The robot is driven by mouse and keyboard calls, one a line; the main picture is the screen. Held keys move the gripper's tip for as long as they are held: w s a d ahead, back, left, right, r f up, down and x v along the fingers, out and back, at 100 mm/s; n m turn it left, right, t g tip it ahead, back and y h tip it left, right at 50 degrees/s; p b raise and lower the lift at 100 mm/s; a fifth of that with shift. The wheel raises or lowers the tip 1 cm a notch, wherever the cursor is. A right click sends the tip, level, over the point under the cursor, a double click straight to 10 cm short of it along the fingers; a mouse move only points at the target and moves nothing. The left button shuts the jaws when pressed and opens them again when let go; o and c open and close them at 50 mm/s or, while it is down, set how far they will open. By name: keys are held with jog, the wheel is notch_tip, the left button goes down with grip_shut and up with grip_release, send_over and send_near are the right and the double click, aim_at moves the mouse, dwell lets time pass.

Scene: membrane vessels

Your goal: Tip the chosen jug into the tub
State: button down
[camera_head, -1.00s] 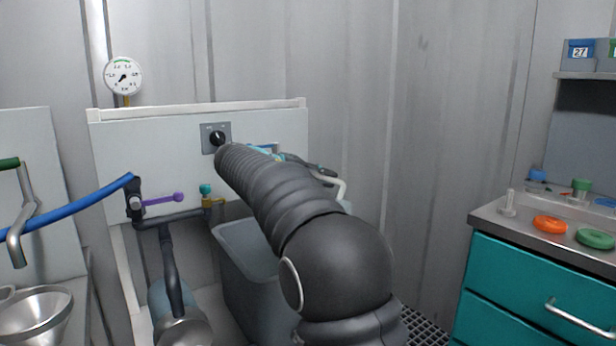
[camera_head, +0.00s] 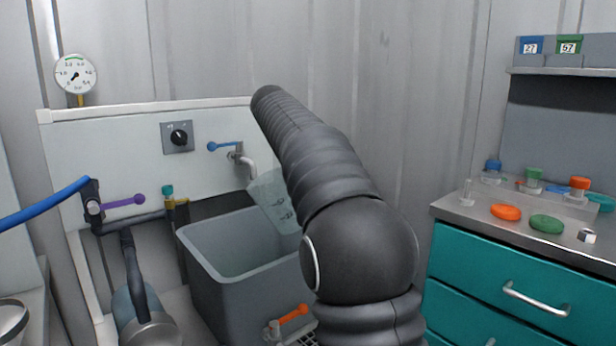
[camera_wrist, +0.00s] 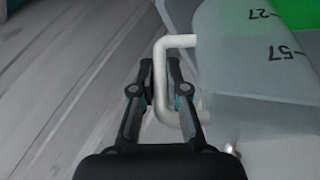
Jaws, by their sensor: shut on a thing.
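The translucent jug (camera_head: 268,192) with dark marks is tilted in the head view. It shows at the right rear part of the grey tub (camera_head: 205,264), partly behind my arm. In the wrist view the jug (camera_wrist: 240,75) fills the right side, with the marks 27 and 57 on its wall. Its white handle (camera_wrist: 159,80) lies between the fingers of my gripper (camera_wrist: 160,80), which is shut on it. My gripper is hidden behind my arm in the head view. I cannot tell whether anything pours out.
A tap with a blue lever (camera_head: 226,147) is on the wall panel close behind the jug. A pipe with a purple lever (camera_head: 126,201) is left of the tub. An orange-handled valve (camera_head: 290,316) is by the tub's front right. A teal drawer cabinet (camera_head: 500,262) stands at the right.

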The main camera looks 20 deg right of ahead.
jog(key=y, duration=0.1)
jog(key=f+y, duration=0.1)
jog(key=m+y, duration=0.1)
jog(key=y, duration=0.1)
jog(key=shift+d+f+t, duration=0.3)
jog(key=shift+f+y, duration=0.2)
jog(key=shift+y, duration=0.3)
jog(key=shift+s+a, duration=0.1)
